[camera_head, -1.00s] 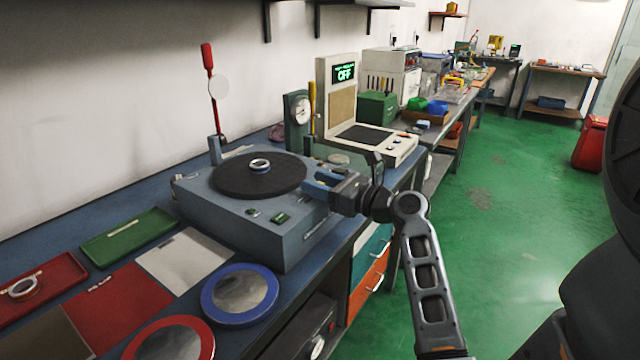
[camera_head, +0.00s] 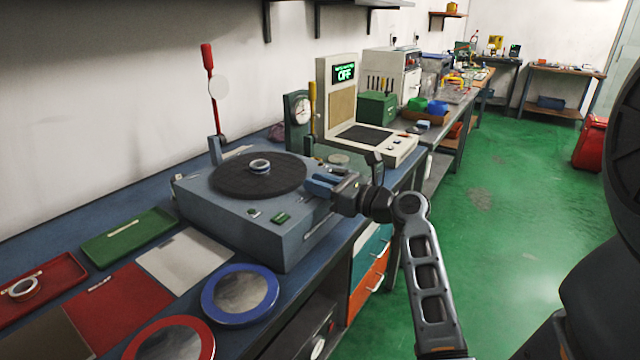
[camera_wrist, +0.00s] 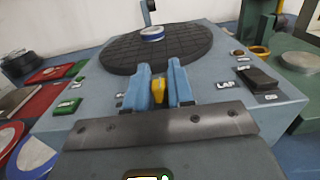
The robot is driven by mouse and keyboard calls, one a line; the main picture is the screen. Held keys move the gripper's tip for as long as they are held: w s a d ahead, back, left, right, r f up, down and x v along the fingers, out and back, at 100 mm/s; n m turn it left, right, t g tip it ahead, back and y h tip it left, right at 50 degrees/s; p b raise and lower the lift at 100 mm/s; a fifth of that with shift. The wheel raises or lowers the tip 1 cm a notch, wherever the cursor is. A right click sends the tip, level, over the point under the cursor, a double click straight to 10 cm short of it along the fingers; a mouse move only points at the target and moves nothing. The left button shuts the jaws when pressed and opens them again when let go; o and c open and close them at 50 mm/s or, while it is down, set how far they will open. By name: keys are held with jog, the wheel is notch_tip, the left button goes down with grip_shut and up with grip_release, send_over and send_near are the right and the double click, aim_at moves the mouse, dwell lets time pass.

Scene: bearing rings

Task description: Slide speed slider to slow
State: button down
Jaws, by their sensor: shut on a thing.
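The grey-blue machine (camera_head: 285,240) stands on the bench with a dark round plate (camera_head: 235,183) on top; a bearing ring (camera_head: 259,166) lies on the plate. In the wrist view, my gripper (camera_wrist: 159,82) is over the front of the machine's top, its blue fingers shut on a small yellow slider knob (camera_wrist: 159,91). The fingers hide the slider's track and any speed marks. In the head view my gripper (camera_head: 320,184) is at the machine's right front edge and the knob is hidden.
A black switch (camera_wrist: 258,78) near the "LAP" label is right of my fingers, and a green button (camera_wrist: 67,106) is to the left. Coloured trays and a blue-rimmed dish (camera_head: 240,294) lie left of the machine. The tester's display (camera_head: 345,72) reads OFF.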

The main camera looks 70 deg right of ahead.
aim_at(306, 203)
jog(key=a+p, duration=0.2)
jog(key=w+a+p, duration=0.1)
jog(key=p, duration=0.1)
jog(key=shift+a+r, duration=0.3)
jog(key=shift+a, duration=0.05)
jog(key=shift+w+a+f+p, duration=0.1)
jog(key=shift+a+f+p, duration=0.1)
jog(key=shift+a, duration=0.2)
jog(key=shift+w+a+f+p, duration=0.1)
jog(key=shift+a+p, duration=0.1)
jog(key=shift+a, duration=0.15)
jog(key=c, duration=1.1)
grip_release()
jog(key=shift+a, duration=0.1)
jog(key=shift+o, duration=0.3)
jog(key=shift+s, duration=0.1)
jog(key=v, duration=0.7)
jog(key=shift+s+b, duration=0.3)
jog(key=shift+s, duration=0.1)
